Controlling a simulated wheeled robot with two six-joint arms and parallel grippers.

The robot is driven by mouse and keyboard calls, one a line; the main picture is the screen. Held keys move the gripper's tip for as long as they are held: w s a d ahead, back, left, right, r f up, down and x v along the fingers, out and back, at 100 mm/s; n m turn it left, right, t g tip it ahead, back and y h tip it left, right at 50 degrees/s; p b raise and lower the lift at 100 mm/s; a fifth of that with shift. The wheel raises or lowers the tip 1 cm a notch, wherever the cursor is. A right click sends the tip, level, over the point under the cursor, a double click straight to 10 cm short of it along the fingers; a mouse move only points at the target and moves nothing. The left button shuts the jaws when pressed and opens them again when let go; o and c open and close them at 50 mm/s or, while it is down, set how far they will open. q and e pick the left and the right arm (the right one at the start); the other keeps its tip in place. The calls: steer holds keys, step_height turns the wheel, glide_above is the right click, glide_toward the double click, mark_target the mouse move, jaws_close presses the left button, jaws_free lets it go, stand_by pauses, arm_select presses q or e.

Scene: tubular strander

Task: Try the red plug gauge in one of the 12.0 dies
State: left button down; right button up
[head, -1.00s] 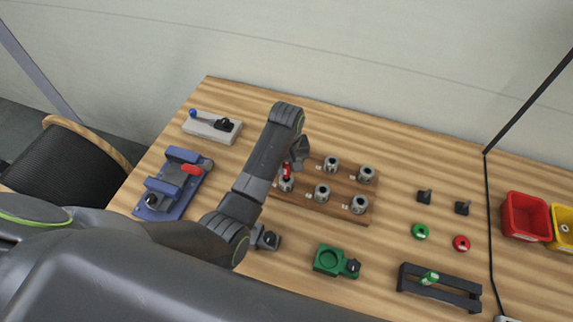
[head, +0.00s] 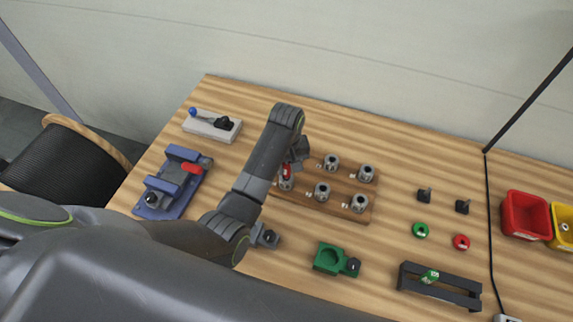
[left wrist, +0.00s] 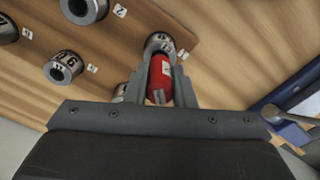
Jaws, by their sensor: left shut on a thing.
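My left gripper (head: 293,164) is shut on the red plug gauge (left wrist: 160,82); the red gauge also shows in the head view (head: 287,172). The gauge stands over a grey die (left wrist: 158,42) at the near-left corner of the wooden die board (head: 338,207). In the left wrist view its far end meets or overlaps that die; I cannot tell whether it is inside the bore. Other grey dies on the board include one at the back (head: 332,162) and one in the front row (head: 322,191). Their number labels are too small to read surely. My right gripper is not in view.
A green plug gauge (head: 430,277) rests on a black rack (head: 440,290). A green fixture (head: 330,258), a blue vise (head: 172,185) and a grey lever block (head: 212,127) stand on the table. Red (head: 525,216) and yellow bins are at the right. Table between board and bins holds small parts.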

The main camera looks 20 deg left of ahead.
arm_select(q)
steer(key=shift+r, duration=0.15)
stand_by(0.5)
steer(key=shift+r, duration=0.3)
steer(key=shift+f, duration=0.4)
stand_by(2.1)
steer(key=shift+r, duration=2.7)
